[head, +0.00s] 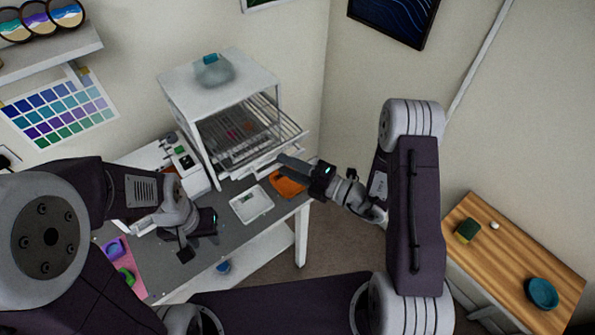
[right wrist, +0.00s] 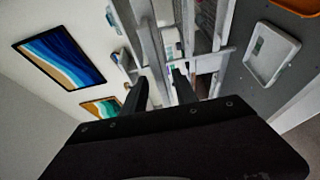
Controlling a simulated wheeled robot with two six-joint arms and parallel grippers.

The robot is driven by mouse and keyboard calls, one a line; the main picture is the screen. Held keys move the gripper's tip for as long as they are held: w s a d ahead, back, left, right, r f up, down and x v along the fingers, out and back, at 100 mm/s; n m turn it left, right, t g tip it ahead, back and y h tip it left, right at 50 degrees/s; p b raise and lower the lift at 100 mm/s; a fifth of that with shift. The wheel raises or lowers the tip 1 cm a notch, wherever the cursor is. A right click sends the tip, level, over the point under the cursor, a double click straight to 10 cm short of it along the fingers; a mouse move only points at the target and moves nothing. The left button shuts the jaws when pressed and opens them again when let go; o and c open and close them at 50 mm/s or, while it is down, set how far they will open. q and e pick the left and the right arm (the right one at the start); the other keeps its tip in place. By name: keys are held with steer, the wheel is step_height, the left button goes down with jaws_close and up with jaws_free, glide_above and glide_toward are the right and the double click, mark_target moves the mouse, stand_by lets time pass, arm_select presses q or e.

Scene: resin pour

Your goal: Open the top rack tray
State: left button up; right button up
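The drying rack (head: 213,99) is a white open-fronted cabinet on the far part of the workbench. Its upper wire tray (head: 290,122) appears to stick out past the front, with small reddish items visible inside through the bars. Other tray edges lie below it. My right gripper (head: 283,162) is at the rack's front, just below that tray's front edge. In the right wrist view its two fingers (right wrist: 160,88) are apart, with pale rack bars (right wrist: 205,58) beyond; I cannot tell whether they touch. My left gripper (head: 200,246) hangs over the bench's near part, fingers apparently apart and empty.
A glass jar (head: 214,70) stands on the rack. A white tray (head: 251,204) and an orange item (head: 287,184) lie on the workbench before it. A white device (head: 182,155) stands left of the rack. A wooden table (head: 507,262) is at right.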

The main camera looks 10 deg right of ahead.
steer(key=b+v, duration=0.1)
steer(key=v, duration=0.6)
steer(key=shift+b, duration=0.3)
